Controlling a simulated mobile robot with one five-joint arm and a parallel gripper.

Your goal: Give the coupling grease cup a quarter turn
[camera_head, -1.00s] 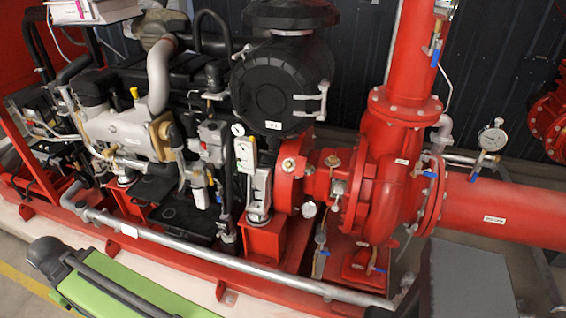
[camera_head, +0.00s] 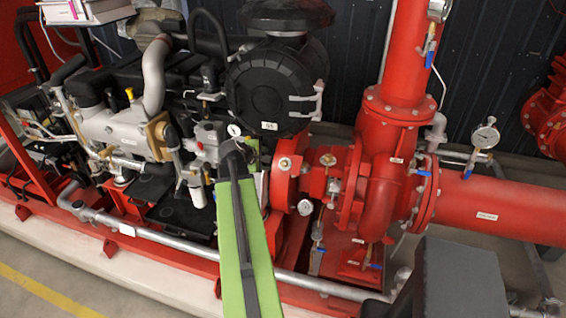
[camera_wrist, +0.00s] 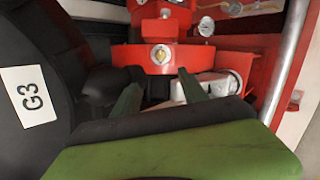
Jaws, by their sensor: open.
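A small brass fitting (camera_head: 284,162), which looks like the coupling grease cup, sits on the red coupling housing (camera_head: 282,187) between engine and pump. It also shows in the wrist view (camera_wrist: 159,54), upper middle, on a red flange. A second brass fitting (camera_head: 327,159) sits to its right, nearer the pump. My gripper is open and empty in the wrist view (camera_wrist: 159,76), its two dark green fingers apart. The brass fitting appears just beyond the fingertips, between them in the picture and apart from them. In the head view my green arm hides part of the machine left of the housing.
A grey pipe (camera_head: 190,252) runs along the front.

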